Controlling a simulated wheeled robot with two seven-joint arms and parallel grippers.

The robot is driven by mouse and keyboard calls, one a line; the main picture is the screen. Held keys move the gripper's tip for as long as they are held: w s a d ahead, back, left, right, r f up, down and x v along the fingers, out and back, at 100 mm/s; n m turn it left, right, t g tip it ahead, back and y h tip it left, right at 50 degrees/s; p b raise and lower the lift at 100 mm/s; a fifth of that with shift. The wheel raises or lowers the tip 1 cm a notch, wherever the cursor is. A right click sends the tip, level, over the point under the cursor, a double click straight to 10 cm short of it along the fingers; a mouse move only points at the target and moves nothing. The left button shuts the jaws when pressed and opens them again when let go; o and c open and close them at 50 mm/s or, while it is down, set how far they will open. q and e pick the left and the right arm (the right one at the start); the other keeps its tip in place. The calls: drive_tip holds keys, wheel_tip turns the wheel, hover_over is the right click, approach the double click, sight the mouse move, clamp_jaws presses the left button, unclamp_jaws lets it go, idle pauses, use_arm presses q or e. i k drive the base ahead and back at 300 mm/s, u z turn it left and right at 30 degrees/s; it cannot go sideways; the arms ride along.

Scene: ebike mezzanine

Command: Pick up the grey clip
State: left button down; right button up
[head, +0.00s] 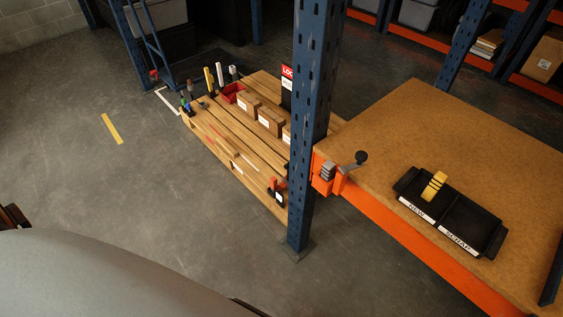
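A small grey ribbed piece (328,172), which looks like the grey clip, sits at the orange beam's end, beside the blue upright post (312,110). A dark lever with a round knob (357,160) stands just right of it. A black two-compartment tray (467,226) lies on the brown shelf board (430,125). Its labels read NEW and SCRAP. A yellow ribbed piece (434,186) lies in the NEW compartment. Neither of my grippers can be made out in the head view.
Behind the post, a wooden pallet (225,140) holds cardboard boxes (270,121), a red bin (233,93) and several small tools. The post and the orange beam (420,247) are obstacles. The concrete floor (120,190) at left is open.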

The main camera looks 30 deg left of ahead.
sight(328, 169)
drive_tip(key=u, duration=3.6)
drive_tip(key=k, duration=0.6)
drive_tip(key=z, duration=1.45)
